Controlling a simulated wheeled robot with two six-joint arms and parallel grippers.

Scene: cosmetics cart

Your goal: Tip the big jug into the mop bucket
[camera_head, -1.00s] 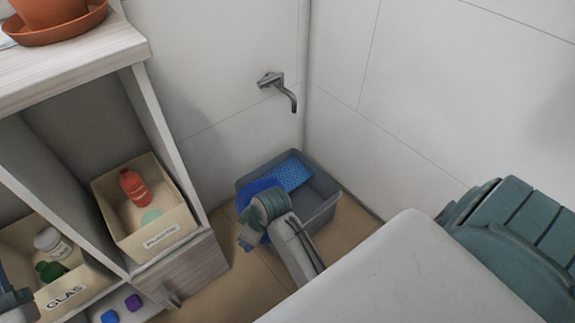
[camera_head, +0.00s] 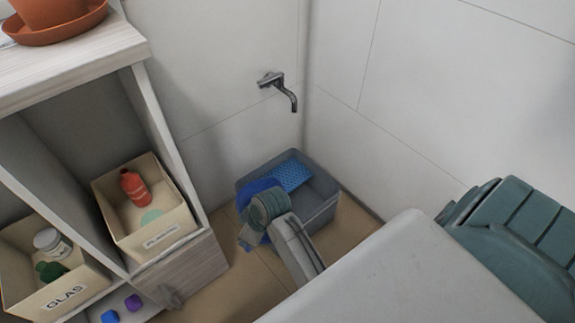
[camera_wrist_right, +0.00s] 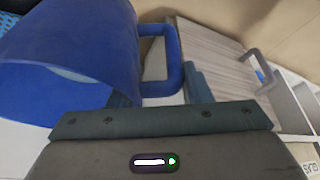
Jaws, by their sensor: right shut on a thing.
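The big blue jug (camera_head: 258,187) is at the left side of the grey mop bucket (camera_head: 322,199), partly over its near left rim, in the head view. My right wrist hides much of it. In the right wrist view the jug (camera_wrist_right: 70,50) fills the left, and its handle (camera_wrist_right: 174,55) reaches between my right gripper's fingers (camera_wrist_right: 160,90). The right gripper is shut on the handle. The jug looks tilted, but its mouth and any contents are unclear. My left gripper is not in view.
A wall tap (camera_head: 285,90) is above the bucket. A blue perforated piece (camera_head: 290,175) is in the bucket's back part. The shelf unit (camera_head: 165,130) at left holds a bin with a red bottle (camera_head: 134,187) and a bin labelled GLAS (camera_head: 66,294). Bare floor lies between shelf and bucket.

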